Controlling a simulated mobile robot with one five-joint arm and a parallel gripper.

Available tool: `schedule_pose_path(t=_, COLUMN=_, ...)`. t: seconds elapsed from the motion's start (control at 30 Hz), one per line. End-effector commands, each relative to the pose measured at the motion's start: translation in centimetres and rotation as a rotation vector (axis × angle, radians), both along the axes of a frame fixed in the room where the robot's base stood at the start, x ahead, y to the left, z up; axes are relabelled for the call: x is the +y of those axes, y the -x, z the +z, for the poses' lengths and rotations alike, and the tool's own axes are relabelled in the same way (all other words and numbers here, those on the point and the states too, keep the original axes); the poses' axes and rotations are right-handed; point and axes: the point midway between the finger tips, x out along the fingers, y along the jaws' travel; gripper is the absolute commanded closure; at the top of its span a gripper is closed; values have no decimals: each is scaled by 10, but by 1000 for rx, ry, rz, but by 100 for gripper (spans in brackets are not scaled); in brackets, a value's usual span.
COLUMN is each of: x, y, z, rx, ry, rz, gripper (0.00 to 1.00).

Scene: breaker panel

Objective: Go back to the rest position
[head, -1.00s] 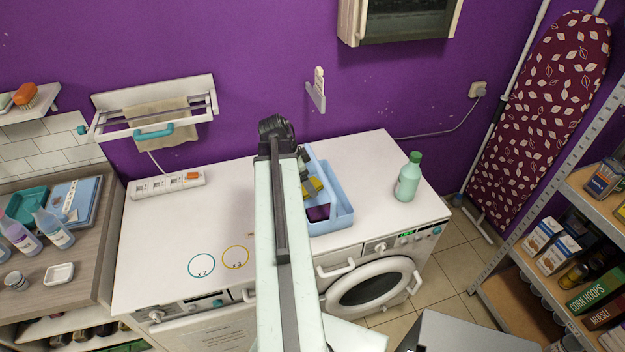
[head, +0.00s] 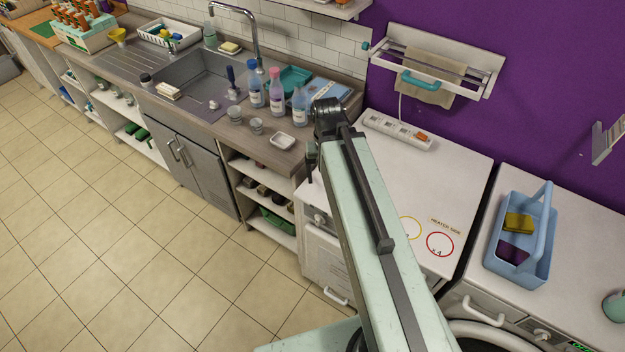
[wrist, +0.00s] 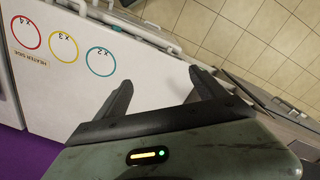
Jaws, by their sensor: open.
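My gripper (wrist: 158,90) is open and empty in the wrist view, its two dark fingers spread apart. Beyond them lies the white machine top (wrist: 60,95) with red, yellow and blue rings printed on it. In the head view my arm reaches up from the bottom, and its dark end stands over the left edge of the white top (head: 440,180). The fingers mostly hide behind the arm there, so little of the gripper shows.
A blue caddy (head: 540,235) with a yellow sponge stands on the right-hand machine. A power strip (head: 397,130) lies by the wall, below a drying rack (head: 435,75). Bottles (head: 277,90) stand on the counter at left, near the sink (head: 205,85). Tiled floor (head: 120,240) is open at left.

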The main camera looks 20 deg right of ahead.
Motion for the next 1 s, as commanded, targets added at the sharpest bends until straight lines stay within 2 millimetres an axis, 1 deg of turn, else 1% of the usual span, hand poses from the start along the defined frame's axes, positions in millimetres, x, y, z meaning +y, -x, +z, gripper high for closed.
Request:
schedule_pose_path(t=0.03, x=28, y=0, z=0, rx=4, ry=-13, rz=99, gripper=19)
schedule_pose_path(t=0.1, x=54, y=1, z=0, rx=7, ry=-29, rz=198, gripper=19)
schedule_pose_path(t=0.13, x=64, y=2, z=0, rx=8, ry=-33, rz=227, gripper=19)
schedule_pose_path(t=0.2, x=72, y=2, z=0, rx=9, ry=-39, rz=258, gripper=19)
schedule_pose_path(t=0.47, x=71, y=1, z=-3, rx=8, ry=-38, rz=259, gripper=19)
schedule_pose_path(t=0.57, x=71, y=1, z=-22, rx=8, ry=-38, rz=257, gripper=19)
schedule_pose_path(t=0.7, x=70, y=1, z=-64, rx=8, ry=-38, rz=256, gripper=19)
schedule_pose_path(t=0.73, x=70, y=1, z=-69, rx=8, ry=-38, rz=256, gripper=19)
schedule_pose_path(t=0.77, x=70, y=1, z=-72, rx=8, ry=-38, rz=256, gripper=19)
schedule_pose_path(t=1.0, x=70, y=1, z=-71, rx=9, ry=-37, rz=256, gripper=19)
